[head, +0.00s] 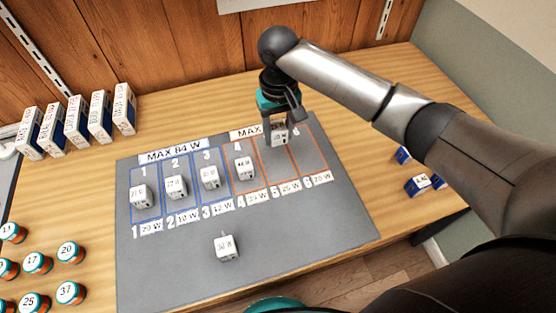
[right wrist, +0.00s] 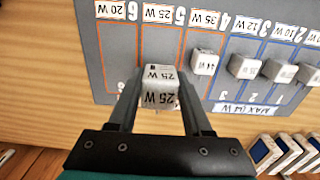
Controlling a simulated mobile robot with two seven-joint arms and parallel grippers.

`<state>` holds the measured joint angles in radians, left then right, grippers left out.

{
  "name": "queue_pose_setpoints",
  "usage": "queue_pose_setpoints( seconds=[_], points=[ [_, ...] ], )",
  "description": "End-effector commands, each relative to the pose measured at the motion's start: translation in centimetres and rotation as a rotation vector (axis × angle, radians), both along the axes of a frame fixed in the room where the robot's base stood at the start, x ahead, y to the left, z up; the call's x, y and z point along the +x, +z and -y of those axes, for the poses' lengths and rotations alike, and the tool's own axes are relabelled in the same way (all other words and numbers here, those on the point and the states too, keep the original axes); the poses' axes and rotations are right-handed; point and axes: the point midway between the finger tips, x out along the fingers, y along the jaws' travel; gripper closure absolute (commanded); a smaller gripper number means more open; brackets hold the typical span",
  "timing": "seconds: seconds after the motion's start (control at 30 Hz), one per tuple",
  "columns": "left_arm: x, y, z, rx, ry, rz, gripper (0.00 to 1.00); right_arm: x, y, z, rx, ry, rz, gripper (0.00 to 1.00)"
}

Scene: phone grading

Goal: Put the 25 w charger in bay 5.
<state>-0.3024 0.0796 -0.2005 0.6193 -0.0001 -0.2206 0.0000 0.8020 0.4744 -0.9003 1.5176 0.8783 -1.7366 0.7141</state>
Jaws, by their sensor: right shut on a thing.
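My right gripper (head: 279,122) is shut on a white charger (head: 279,134) at the far side of the grey mat. In the right wrist view the same charger (right wrist: 159,86) reads 25 W and sits between the fingers of the gripper (right wrist: 160,105). It is at the far end of bay 5 (right wrist: 164,50), an orange-outlined bay labelled 25 W, between bays 4 and 6. I cannot tell whether its underside touches the mat. My left gripper is not in view.
Bays 1 to 3 and bay 4 each hold a white charger, the nearest being bay 4's charger (head: 245,168). Bay 6 (head: 312,150) is empty. Another charger (head: 227,247) lies on the mat's front part. Small blue boxes (head: 417,184) lie right of the mat.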

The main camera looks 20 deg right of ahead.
Motion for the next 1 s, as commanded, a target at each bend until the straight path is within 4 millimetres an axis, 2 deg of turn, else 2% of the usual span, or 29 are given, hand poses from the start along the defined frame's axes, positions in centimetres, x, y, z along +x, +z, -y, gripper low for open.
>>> queue_pose_setpoints(
  seconds=[0.03, 0.1, 0.23, 0.47, 0.7, 1.0],
  points=[
    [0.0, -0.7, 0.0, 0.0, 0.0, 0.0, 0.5, -0.1, -1.8, 0.0, -0.001, -0.001, -0.004, 1.0],
    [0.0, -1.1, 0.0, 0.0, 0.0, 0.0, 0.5, -0.1, -3.4, 0.0, 0.0, -0.001, -0.003, 1.0],
    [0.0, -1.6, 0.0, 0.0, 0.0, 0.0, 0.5, 0.0, -5.6, 0.0, 0.0, 0.0, -0.001, 1.0],
    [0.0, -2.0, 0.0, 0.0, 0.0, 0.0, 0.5, 0.0, -7.1, -0.1, 0.001, 0.001, 0.0, 1.0],
    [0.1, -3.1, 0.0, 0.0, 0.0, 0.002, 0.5, 0.0, -10.6, 0.0, 0.0, -0.001, -0.001, 1.0],
    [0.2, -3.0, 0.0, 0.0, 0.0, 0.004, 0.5, 0.0, -10.7, -0.1, 0.001, 0.0, 0.001, 1.0]
  ],
)
